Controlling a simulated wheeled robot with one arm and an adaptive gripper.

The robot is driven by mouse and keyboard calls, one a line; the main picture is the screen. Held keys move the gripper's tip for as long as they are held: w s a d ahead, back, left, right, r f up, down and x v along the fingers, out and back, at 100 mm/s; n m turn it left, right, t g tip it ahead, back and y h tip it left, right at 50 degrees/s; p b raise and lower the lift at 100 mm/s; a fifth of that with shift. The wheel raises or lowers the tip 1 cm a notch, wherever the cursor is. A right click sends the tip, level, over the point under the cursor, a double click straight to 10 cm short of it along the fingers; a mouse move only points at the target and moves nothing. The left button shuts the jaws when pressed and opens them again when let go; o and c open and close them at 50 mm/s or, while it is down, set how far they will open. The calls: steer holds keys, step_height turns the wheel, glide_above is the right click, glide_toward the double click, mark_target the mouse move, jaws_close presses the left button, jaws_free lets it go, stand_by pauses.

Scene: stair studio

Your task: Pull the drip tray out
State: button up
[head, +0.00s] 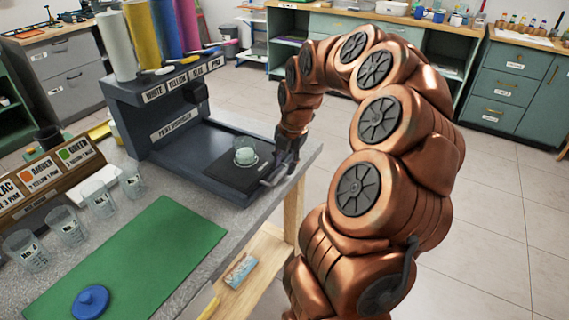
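The drip tray (232,177) is a flat dark panel in the base of the paint dispenser (172,134), with a grey handle (274,179) at its front edge. A small glass (245,158) with pale green contents stands upright on the tray. My gripper (282,172) points down at the tray's front edge, right beside the handle. The fingers are small and dark against the tray, so I cannot tell whether they touch or grip the handle.
A green mat (140,262) with a blue lid (90,301) lies in front of the dispenser. Several empty glasses (72,231) stand at left near a wooden label rack (62,182). The bench edge is just right of the tray, with open floor (480,215) beyond.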

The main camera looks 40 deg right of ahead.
step_height(320, 180, up, 11)
steer(key=s, duration=0.2)
steer(key=shift+d+r, duration=0.2)
steer(key=shift+d, duration=0.1)
stand_by(0.5)
steer(key=s+a+r+m+g+p, duration=0.1)
steer(key=s+a+r+m+p, duration=0.2)
steer(key=a, duration=0.6)
steer(key=s+a+r+m+p, duration=0.1)
steer(key=s+a+m+p, duration=0.2)
steer(key=a, duration=0.7)
steer(key=s+a+f+m+g+p, duration=0.1)
steer(key=s+a+f+m, duration=0.1)
steer(key=s+a+m, duration=0.2)
steer(key=s+a+f+m+g+p, duration=0.1)
steer(key=s+a+m, duration=0.3)
steer(key=s+m, duration=0.7)
steer(key=s+f+p, duration=0.1)
steer(key=s, duration=0.1)
steer(key=shift+s+a+m+g+h, duration=0.2)
steer(key=shift+s+m+g+h, duration=0.1)
steer(key=shift+g, duration=0.1)
